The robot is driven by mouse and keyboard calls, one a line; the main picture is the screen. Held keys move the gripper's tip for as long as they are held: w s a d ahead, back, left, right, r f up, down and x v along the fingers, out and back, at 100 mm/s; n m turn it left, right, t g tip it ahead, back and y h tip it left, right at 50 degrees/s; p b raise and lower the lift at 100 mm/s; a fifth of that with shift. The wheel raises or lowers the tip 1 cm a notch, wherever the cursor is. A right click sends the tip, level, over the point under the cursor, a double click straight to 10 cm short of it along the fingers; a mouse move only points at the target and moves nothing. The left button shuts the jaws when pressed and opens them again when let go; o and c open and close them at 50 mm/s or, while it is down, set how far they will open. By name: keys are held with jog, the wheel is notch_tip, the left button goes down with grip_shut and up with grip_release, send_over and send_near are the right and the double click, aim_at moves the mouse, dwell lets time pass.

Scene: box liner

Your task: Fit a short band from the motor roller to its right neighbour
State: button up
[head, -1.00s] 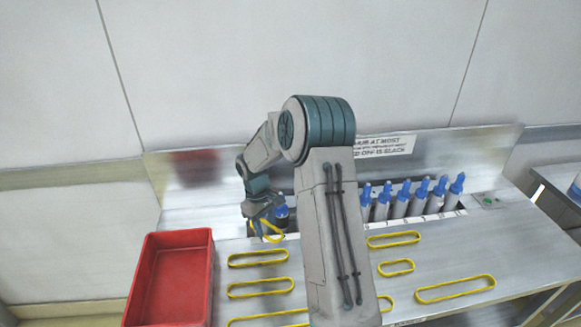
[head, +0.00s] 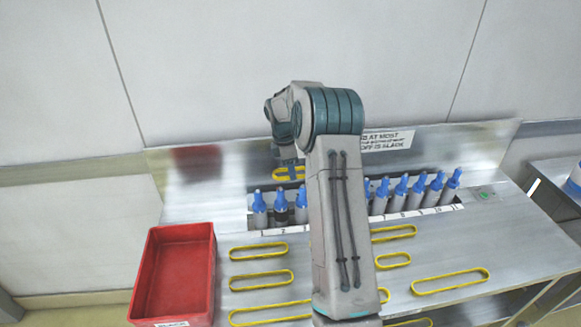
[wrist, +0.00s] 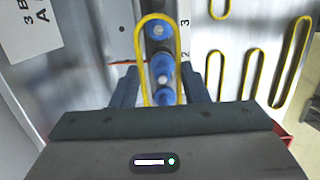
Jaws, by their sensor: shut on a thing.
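My gripper (head: 288,160) is shut on a yellow band (head: 289,174), held above and behind the left end of the roller row. In the wrist view the band (wrist: 141,62) hangs lengthwise between my fingers (wrist: 163,88), its loop framing blue roller tops below; contact with them cannot be told. A dark-bodied roller (head: 281,213), apparently the motor roller, stands second from the left. Its right neighbour (head: 301,208) has a grey body and blue top. A grey roller (head: 260,210) stands at its left. My arm hides the rollers in the middle.
Several yellow bands lie on the bench, among them one at the left (head: 258,246) and a long one at the right (head: 450,273). A red bin (head: 210,270) stands at the left. More rollers (head: 418,194) stand at the right, beneath a sign (head: 388,140).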

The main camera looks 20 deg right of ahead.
notch_tip(320, 180, down, 9)
jog(key=b, duration=0.5)
jog(key=shift+b, duration=0.3)
jog(key=shift+f, duration=0.1)
dwell(0.4)
jog(key=o, duration=1)
jog(key=shift+o, duration=0.2)
notch_tip(320, 180, up, 14)
jog(key=a+b, duration=0.1)
jog(key=a, duration=0.1)
jog(key=shift+w+b, duration=0.25)
jog(key=shift+b, duration=0.05)
